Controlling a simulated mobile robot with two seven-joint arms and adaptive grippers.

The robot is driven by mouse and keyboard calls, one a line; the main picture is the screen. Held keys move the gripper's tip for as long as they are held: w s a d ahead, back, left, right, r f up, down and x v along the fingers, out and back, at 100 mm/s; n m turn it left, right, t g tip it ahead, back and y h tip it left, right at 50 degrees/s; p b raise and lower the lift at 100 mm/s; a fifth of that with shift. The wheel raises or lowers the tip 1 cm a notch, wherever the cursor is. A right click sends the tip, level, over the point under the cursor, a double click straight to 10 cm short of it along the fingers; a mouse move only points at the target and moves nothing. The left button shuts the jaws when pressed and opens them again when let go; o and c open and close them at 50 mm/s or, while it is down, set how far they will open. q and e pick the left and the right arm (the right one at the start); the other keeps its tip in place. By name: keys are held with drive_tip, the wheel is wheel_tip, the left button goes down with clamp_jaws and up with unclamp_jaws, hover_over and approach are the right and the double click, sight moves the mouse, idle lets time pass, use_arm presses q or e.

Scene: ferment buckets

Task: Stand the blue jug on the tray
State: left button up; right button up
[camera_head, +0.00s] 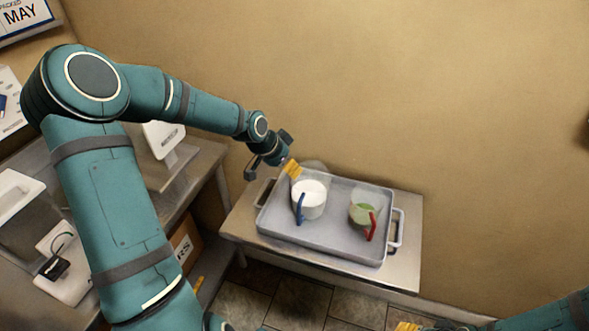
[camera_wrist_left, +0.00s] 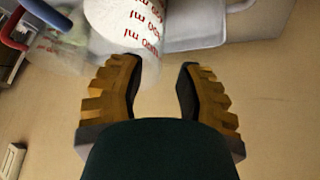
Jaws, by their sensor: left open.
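The blue jug, white inside with a blue handle (camera_head: 300,209), stands upright on the left part of the grey tray (camera_head: 330,240). In the left wrist view, a pale jug with red millilitre marks (camera_wrist_left: 125,22) is close ahead of the fingertips, left of centre. My left gripper (camera_head: 292,169) is open and empty, just behind the blue jug, near the tray's back left edge. Its yellow fingers also show apart in the left wrist view (camera_wrist_left: 160,75). My right gripper (camera_head: 408,327) barely shows at the bottom edge; its opening is hidden.
A clear jug with green contents and a red handle (camera_head: 371,228) stands on the tray's right part. A faint see-through shape (camera_head: 315,167) is behind the tray's back edge. The tray lies on a small table (camera_head: 408,260) against the wall. A bench (camera_head: 200,165) stands left.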

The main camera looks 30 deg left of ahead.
use_arm(q)
drive_tip(key=p+v, duration=0.2)
drive_tip(key=v, duration=0.5)
use_arm(e)
drive_tip(key=shift+w+r, duration=0.2)
drive_tip(key=shift+r, duration=0.4)
drive_tip(key=shift+w+r, duration=0.2)
drive_tip(key=shift+r, duration=0.4)
use_arm(q)
drive_tip(key=shift+s+a, duration=0.1)
